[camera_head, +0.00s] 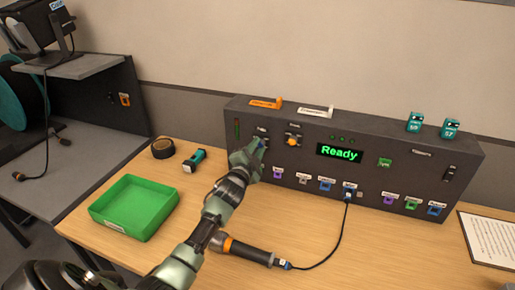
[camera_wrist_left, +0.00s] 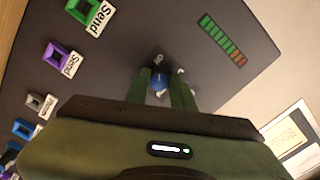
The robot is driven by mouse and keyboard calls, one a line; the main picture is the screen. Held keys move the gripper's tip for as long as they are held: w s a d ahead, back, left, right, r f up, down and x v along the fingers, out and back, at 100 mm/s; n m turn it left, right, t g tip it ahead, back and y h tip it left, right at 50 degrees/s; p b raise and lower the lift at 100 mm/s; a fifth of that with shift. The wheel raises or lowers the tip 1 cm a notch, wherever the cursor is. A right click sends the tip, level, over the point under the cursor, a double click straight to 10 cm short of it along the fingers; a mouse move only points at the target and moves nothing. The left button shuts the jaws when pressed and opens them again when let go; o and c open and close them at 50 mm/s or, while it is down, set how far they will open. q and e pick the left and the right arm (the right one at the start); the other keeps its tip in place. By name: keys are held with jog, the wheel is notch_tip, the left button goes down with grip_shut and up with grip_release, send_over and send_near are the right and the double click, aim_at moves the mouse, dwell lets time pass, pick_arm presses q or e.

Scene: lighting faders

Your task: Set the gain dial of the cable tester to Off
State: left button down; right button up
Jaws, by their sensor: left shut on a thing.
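The cable tester appears to be the dark box (camera_head: 400,165) at the back of the table, with a green "Ready" display (camera_head: 340,153). My left gripper (camera_head: 259,146) is at the left part of its front face. In the left wrist view the gripper (camera_wrist_left: 160,90) has its two green fingers on either side of a small blue knob (camera_wrist_left: 159,84), shut on it. The knob is probably the gain dial; its label and pointer setting are too small or hidden to read. An orange-topped knob (camera_head: 292,141) sits to its right. My right gripper is not in view.
Several coloured sockets line the box's lower front. A black cable (camera_head: 343,226) runs from one to a dark handheld tool (camera_head: 249,252). A green tray (camera_head: 135,207), a round dark object (camera_head: 163,148) and a small teal device (camera_head: 194,160) lie left of my arm.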

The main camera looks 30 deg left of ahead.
pick_arm(q)
jog(key=shift+f, duration=0.15)
dwell(0.3)
jog(key=c, duration=1.2)
grip_release()
jog(key=shift+s, duration=0.1)
jog(key=b+v, duration=0.1)
jog(key=v, duration=0.6)
jog(key=shift+s, duration=0.4)
